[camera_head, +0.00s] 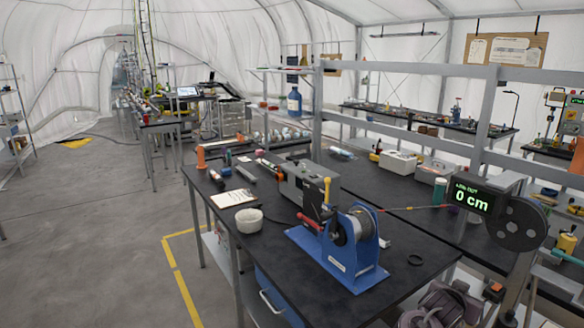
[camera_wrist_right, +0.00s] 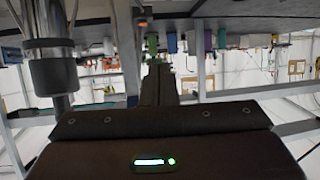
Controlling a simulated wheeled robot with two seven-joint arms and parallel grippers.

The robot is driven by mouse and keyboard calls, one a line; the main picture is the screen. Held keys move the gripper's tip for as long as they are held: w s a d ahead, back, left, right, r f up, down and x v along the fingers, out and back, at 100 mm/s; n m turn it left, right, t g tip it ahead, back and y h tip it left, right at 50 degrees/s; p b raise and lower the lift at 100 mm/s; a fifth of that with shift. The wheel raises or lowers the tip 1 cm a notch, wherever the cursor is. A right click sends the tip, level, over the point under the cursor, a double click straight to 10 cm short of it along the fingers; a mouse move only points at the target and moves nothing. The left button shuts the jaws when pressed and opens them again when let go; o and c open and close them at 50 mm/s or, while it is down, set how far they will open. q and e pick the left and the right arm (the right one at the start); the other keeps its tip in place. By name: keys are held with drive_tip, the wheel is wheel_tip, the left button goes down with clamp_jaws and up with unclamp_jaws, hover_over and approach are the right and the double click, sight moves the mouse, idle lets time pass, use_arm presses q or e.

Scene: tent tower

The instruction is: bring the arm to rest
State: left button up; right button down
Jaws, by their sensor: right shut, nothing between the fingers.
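My right gripper (camera_wrist_right: 160,72) shows in the right wrist view as dark fingers held together, with nothing visible between them. A dark housing with a small lit bar and a green light fills the bottom of that view. The gripper appears clear of the things around it there. I cannot make out the right gripper surely in the head view. My left gripper is in neither view. In the head view, a blue winch (camera_head: 345,250) with a cable drum and a red-handled lever stands on the black workbench (camera_head: 290,275).
Grey frame rails cross behind.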

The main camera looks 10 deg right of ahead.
drive_tip(key=s+a+f+n+t+y, duration=0.1)
drive_tip(key=s+a+f+n+y, duration=0.25)
drive_tip(key=a, duration=0.35)
drive_tip(key=s+a+f+n+y, duration=0.3)
drive_tip(key=s+a+f+y, duration=0.1)
drive_tip(key=a, duration=0.4)
drive_tip(key=s+a+f+n+g+y, duration=0.1)
drive_tip(key=s+a+n+g+y, duration=0.15)
drive_tip(key=s+a, duration=0.55)
drive_tip(key=s+a+f+n+g+y, duration=0.1)
drive_tip(key=s+a+n+g, duration=0.25)
drive_tip(key=s, duration=0.85)
wheel_tip(320, 180, down, 33)
drive_tip(key=s+b, duration=0.2)
drive_tip(key=s, duration=0.1)
drive_tip(key=s+d+f+g+b, duration=0.1)
drive_tip(key=s+d+f, duration=0.2)
drive_tip(key=s+f, duration=1.4)
drive_tip(key=shift+s+f+n+g, duration=0.2)
drive_tip(key=shift+s+n+g, duration=0.15)
drive_tip(key=shift+s, duration=0.3)
